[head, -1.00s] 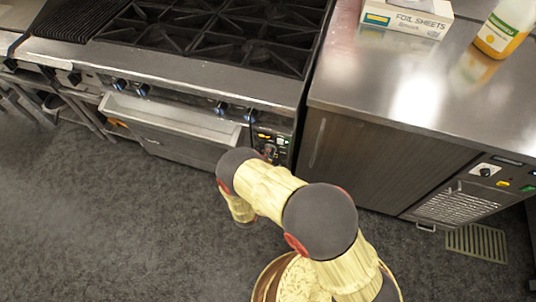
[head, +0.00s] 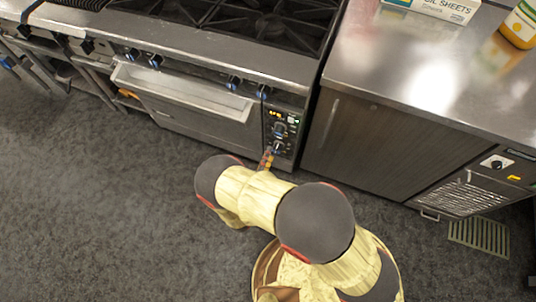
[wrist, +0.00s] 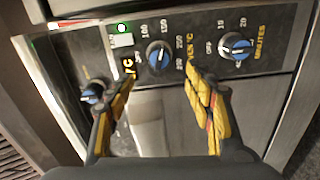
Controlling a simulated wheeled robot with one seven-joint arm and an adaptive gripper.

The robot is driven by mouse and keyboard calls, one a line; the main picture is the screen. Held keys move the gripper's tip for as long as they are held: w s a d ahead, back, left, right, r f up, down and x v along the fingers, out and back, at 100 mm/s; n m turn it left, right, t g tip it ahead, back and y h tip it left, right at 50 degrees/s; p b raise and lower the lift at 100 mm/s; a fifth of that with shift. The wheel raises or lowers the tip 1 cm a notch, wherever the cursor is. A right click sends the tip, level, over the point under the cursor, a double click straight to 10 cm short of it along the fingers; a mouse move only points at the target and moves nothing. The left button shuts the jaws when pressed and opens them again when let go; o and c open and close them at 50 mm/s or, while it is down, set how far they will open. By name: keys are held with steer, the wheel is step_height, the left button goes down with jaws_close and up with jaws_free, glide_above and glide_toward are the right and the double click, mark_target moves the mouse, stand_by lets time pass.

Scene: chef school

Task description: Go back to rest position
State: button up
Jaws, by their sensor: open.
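My gripper (wrist: 160,88) is open and empty in the wrist view, its two yellow-and-black fingers spread apart in front of the oven's control panel (wrist: 205,58). A temperature dial (wrist: 158,54) shows between the fingers and a minutes dial (wrist: 236,46) to the right. Another blue-and-black knob (wrist: 92,92) is beside the left finger. I cannot tell whether a finger touches the panel. In the head view my arm is folded low over the floor, and the gripper is mostly hidden behind it, with only a small orange part showing by the panel.
The oven door with its long handle (head: 180,92) is left of the panel, under the black stove grates (head: 270,30). A steel counter (head: 420,85) at the right holds a foil sheets box (head: 435,8) and a bottle (head: 520,25). Grey floor (head: 90,210) is open at the left.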

stand_by(0.4)
steer(key=s+d+n+g+h, duration=0.3)
steer(key=s+d+g+h, duration=0.4)
steer(key=d, duration=0.4)
steer(key=s+r+m+g+y+p, duration=0.1)
steer(key=s+r+m+g+y, duration=0.25)
steer(key=r, duration=0.65)
steer(key=s+r+m+g+y, duration=0.3)
steer(key=r+g+y, duration=0.1)
steer(key=r, duration=0.5)
steer(key=s+r+m+g+y+p, duration=0.1)
steer(key=s+r+m+g+y, duration=0.2)
steer(key=r, duration=0.7)
steer(key=d+r+m+t+y, duration=0.1)
steer(key=d+r+m+t, duration=0.2)
steer(key=r, duration=0.6)
steer(key=d+r+m+t+y, duration=0.1)
steer(key=d+r+m+t, duration=0.2)
steer(key=d+r, duration=0.3)
step_height(320, 180, up, 4)
steer(key=shift+s+d+r+y+p, duration=0.15)
steer(key=shift+s+d+y+p, duration=0.1)
steer(key=shift+y+p, duration=0.15)
